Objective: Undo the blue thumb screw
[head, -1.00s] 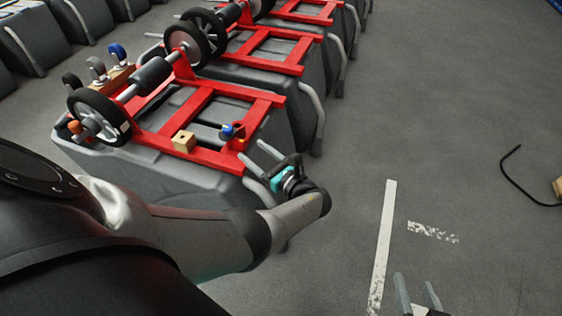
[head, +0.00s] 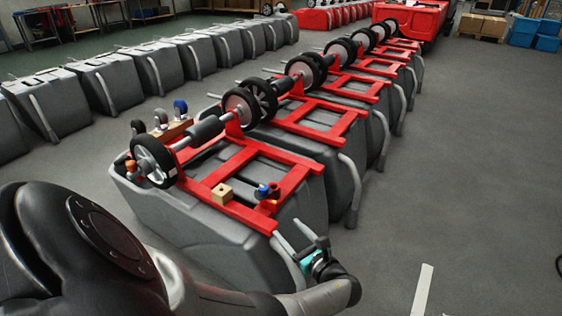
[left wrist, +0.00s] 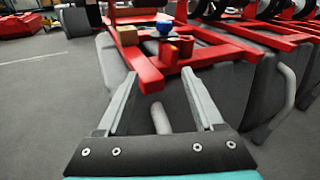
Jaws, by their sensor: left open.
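The blue thumb screw (head: 262,190) sits on a small red mount on the near tank's red frame (head: 236,211). In the left wrist view the blue thumb screw (left wrist: 164,28) is seen ahead, just above the gap between the fingers, with a dark piece under it. My left gripper (head: 286,229) is open and empty, just off the near corner of the red frame, apart from the screw. In the left wrist view its fingers (left wrist: 159,73) are spread on either side of the frame's end. My right gripper is out of view.
A wooden block (head: 222,194) sits on the frame left of the screw. A wheel (head: 153,160) and a wooden holder with coloured casters (head: 170,132) stand farther left. Grey tanks (head: 335,170) with red frames run back in a row. The floor to the right is open.

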